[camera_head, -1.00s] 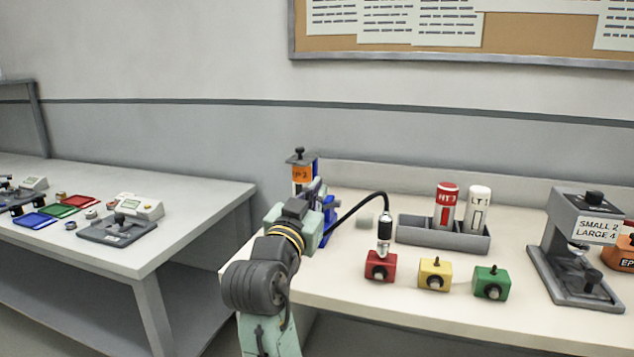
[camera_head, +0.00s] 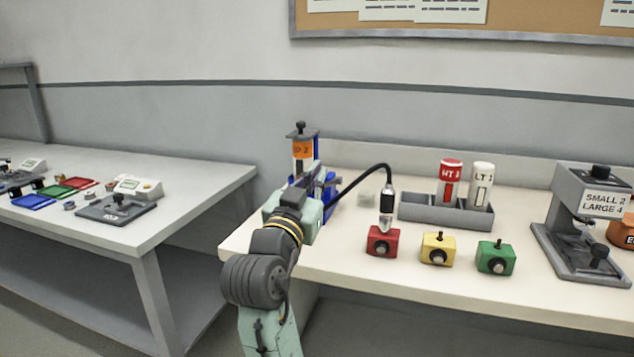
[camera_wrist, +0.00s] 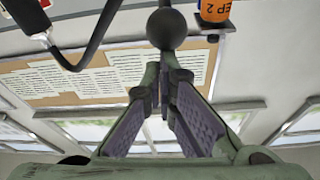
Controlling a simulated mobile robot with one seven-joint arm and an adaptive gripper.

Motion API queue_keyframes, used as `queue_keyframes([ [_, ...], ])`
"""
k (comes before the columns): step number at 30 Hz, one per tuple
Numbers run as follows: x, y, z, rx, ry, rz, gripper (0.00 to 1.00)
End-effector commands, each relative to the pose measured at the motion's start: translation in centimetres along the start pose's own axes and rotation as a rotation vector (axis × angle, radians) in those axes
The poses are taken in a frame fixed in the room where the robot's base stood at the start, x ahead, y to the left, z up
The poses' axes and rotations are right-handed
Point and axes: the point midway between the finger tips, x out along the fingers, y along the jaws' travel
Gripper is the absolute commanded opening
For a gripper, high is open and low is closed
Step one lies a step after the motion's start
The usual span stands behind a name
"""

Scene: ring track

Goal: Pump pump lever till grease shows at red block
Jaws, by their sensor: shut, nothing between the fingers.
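The grease pump (camera_head: 304,147), with an orange label and a dark top knob, stands at the table's left end. Its black hose (camera_head: 362,176) runs to a coupler (camera_head: 387,203) on top of the red block (camera_head: 382,241). I cannot make out grease there. In the wrist view, a dark round knob (camera_wrist: 167,28), apparently the lever's end, shows just beyond the fingertips of my gripper (camera_wrist: 165,72). The fingers are shut and empty; I cannot tell whether they touch the knob. In the head view my arm hides the gripper and lever. The pump's orange label also shows in the wrist view (camera_wrist: 215,10).
Yellow (camera_head: 438,248) and green (camera_head: 496,257) blocks stand right of the red one. A grey tray (camera_head: 420,211) behind holds red and white cartridges. A grey press-like stand (camera_head: 575,235) is at right. Another table (camera_head: 180,185) stands left, across a gap.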

Motion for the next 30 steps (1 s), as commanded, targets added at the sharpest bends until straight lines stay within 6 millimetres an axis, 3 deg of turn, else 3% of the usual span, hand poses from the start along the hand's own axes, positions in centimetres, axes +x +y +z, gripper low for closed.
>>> queue_keyframes([
  [1, -0.4, 0.1, 1.1, 0.001, 0.013, -0.002, 0.0],
  [15, -3.0, 0.7, 6.1, 0.008, 0.242, -0.026, 0.0],
  [30, -3.9, 1.0, 8.4, 0.01, 0.284, -0.03, 0.0],
])
